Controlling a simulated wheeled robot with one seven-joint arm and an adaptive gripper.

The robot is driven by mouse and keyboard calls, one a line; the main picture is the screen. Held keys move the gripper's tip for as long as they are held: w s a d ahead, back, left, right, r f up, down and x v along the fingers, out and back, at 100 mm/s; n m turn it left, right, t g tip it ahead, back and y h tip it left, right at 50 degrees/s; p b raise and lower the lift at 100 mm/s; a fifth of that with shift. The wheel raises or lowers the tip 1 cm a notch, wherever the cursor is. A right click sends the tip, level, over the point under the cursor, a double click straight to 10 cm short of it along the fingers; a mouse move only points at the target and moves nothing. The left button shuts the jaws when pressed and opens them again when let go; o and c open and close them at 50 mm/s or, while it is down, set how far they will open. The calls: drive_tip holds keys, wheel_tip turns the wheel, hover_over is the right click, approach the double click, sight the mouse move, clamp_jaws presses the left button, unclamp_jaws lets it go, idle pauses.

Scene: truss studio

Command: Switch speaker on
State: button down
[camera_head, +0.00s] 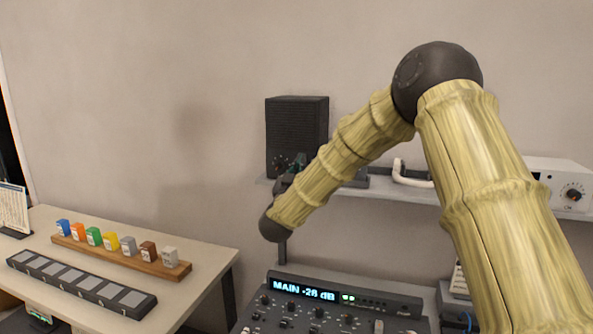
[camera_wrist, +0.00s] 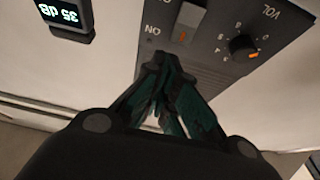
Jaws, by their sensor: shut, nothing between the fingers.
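The speaker (camera_head: 297,122) is a black box with a ribbed front, standing on the wall shelf. In the wrist view its dark front panel (camera_wrist: 215,62) appears upside down, with a grey switch (camera_wrist: 189,20) and a round volume knob (camera_wrist: 243,46) with an orange mark. The switch has an orange mark at its lower end and lettering beside it. My gripper (camera_wrist: 165,62) is shut and empty, its dark green fingertips close below the switch in the picture; I cannot tell whether they touch the panel. In the head view my arm partly covers the speaker's lower front.
A small display (camera_wrist: 62,14) is near the speaker. The shelf (camera_head: 395,190) also carries a white handle-shaped object (camera_head: 408,177) and a white box (camera_head: 560,186) with a knob. A mixing console (camera_head: 330,305) stands below. The left table (camera_head: 205,252) holds several coloured blocks on a wooden strip.

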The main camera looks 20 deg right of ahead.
drive_tip(key=s+a+b, duration=0.4)
drive_tip(key=s+a, duration=0.3)
drive_tip(key=s, duration=0.2)
drive_tip(key=shift+f+g, duration=0.25)
drive_tip(key=shift+g, duration=0.05)
idle(1.0)
drive_tip(key=shift+a+r, duration=0.1)
